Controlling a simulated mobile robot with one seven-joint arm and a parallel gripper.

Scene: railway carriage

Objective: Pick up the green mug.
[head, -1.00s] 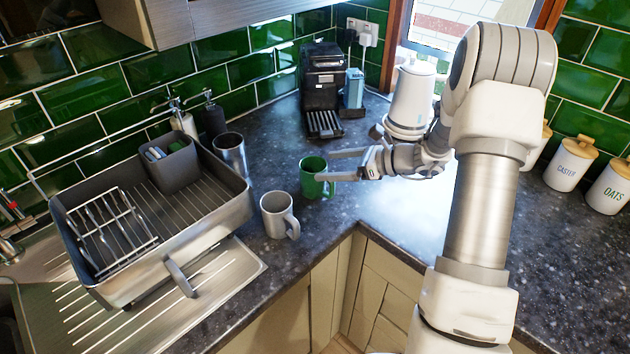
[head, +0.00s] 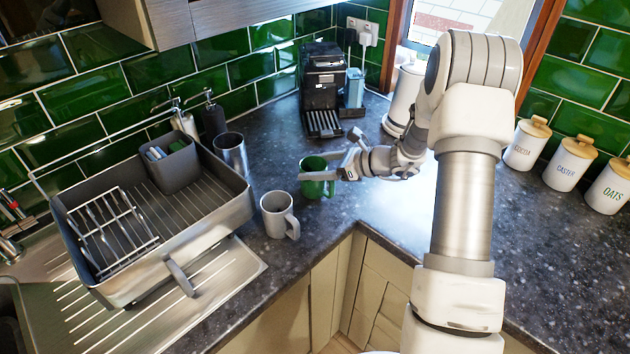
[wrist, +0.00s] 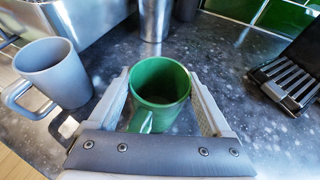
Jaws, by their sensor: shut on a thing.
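The green mug (head: 314,182) stands upright on the dark worktop, near the inner corner of the counter. In the wrist view the mug (wrist: 160,82) sits between my two fingers, with its open top facing up and its handle towards my palm. My gripper (head: 318,168) reaches in from the right and is shut on the mug, one finger on each side. The mug's base is partly hidden, and I cannot tell any gap beneath it.
A grey mug (head: 279,215) stands close in front and left of the green mug. A metal cup (head: 231,152) and a dish rack (head: 180,245) are further left. A coffee machine (head: 322,80) stands behind. A white kettle (head: 404,98) and canisters (head: 571,165) are to the right.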

